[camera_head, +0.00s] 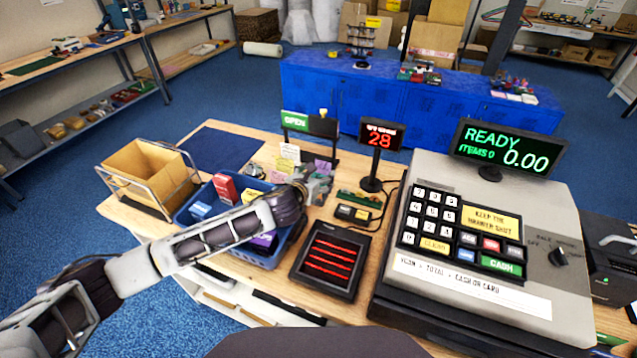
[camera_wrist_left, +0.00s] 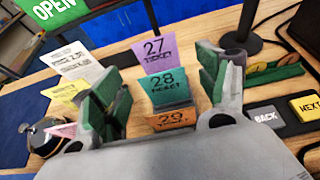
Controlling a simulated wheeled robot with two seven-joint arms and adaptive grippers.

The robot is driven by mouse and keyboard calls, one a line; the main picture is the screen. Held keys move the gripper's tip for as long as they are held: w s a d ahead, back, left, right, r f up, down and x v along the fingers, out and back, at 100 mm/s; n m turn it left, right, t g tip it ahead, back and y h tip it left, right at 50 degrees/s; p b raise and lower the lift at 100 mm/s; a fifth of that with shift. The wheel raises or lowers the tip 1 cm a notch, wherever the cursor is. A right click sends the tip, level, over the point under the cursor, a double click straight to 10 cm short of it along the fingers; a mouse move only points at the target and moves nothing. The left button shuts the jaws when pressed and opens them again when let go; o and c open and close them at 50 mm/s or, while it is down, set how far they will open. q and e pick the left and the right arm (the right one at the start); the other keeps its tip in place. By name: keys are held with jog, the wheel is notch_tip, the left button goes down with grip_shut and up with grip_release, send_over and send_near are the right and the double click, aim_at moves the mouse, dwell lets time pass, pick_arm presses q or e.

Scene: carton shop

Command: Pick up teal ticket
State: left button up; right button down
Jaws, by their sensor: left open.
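The teal ticket (camera_wrist_left: 165,86), printed 28, stands upright in the left wrist view. A purple ticket (camera_wrist_left: 157,50) marked 27 is behind it and an orange ticket (camera_wrist_left: 172,118) is in front, nearer the wrist. My left gripper (camera_wrist_left: 158,82) is open, with one green-padded finger on each side of the teal ticket and a gap on both sides. In the head view my left gripper (camera_head: 313,183) is over the counter by the purple ticket (camera_head: 323,166); the teal ticket cannot be made out there. My right gripper is not in view.
A red display (camera_head: 381,134) reads 28. White and yellow cards stand left of the tickets (camera_wrist_left: 77,66). An open sign (camera_head: 308,124) is behind. A blue basket (camera_head: 184,216) of boxes lies under my left arm; a cash register (camera_head: 480,240) is right.

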pick_arm(q)
jog(key=shift+c, duration=0.5)
jog(key=c, duration=0.6)
jog(key=shift+r, duration=0.1)
jog(key=shift+r, duration=4.9)
jog(key=shift+c, duration=0.5)
